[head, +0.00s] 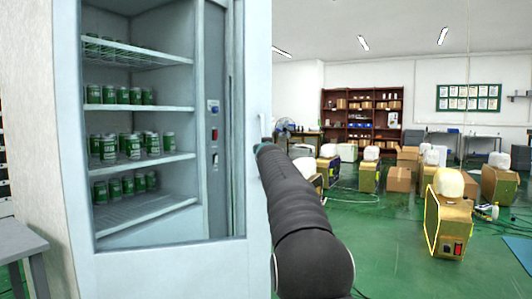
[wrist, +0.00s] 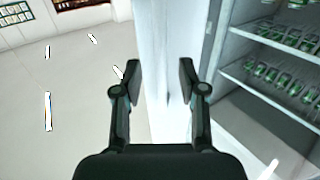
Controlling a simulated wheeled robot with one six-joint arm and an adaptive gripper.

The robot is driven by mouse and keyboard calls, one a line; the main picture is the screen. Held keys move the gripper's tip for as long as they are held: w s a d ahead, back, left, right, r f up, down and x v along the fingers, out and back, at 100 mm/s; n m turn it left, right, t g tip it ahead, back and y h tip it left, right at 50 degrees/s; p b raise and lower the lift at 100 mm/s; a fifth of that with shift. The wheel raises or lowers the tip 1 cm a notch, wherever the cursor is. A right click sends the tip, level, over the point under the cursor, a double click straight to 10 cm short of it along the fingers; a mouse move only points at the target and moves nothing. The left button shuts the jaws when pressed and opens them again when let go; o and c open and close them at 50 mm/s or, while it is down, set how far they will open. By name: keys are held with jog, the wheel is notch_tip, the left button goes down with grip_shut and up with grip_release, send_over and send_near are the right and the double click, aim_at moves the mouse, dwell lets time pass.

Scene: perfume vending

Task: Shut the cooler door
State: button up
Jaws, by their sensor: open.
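The cooler is a tall white cabinet with wire shelves (head: 140,161) of green cans. Its pale frame (head: 257,60) fills the left of the head view, and its handle side faces my arm. In the wrist view a white upright panel (wrist: 160,50), which looks like the cooler door's edge, runs between my fingers. My gripper (wrist: 160,82) is open, with one finger on each side of that panel. I cannot tell whether either finger touches it, nor how far the door stands open. In the head view my arm hides the gripper.
A dark control panel (head: 214,130) lies inside the cooler's right side. A grey table (head: 18,243) stands at the left edge. Yellow boxes (head: 448,225) and cartons (head: 399,179) stand on the green floor at right, with bare floor (head: 390,240) between them and my arm.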

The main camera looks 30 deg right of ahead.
jog(key=shift+v, duration=2.9)
jog(key=shift+s, duration=0.1)
